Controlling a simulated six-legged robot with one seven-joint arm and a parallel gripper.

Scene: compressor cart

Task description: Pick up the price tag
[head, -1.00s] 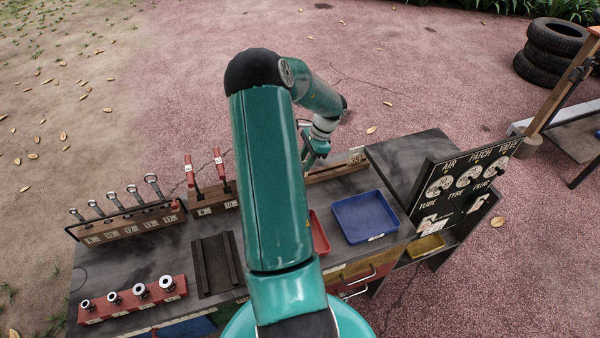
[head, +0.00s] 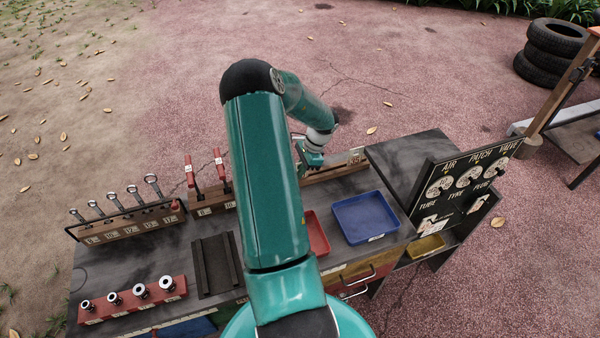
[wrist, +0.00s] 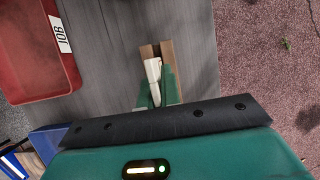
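A pale, narrow piece that looks like the price tag (wrist: 153,72) stands over the brown wooden rail in the wrist view. My gripper (wrist: 157,92) has its green fingers on either side of the lower part of this piece, close to it. I cannot tell whether they press on it. In the head view my gripper (head: 312,161) is low at the back edge of the cart, just over the rail (head: 335,177). A pale plate with dark figures (head: 354,157) shows on the rail to its right. My arm hides part of the rail.
A red tray (head: 316,236) and a blue tray (head: 364,218) sit on the cart in front of the rail. A raised dark board (head: 455,180) stands at the right. Racks of wrenches (head: 130,226) and sockets (head: 133,300) are at the left.

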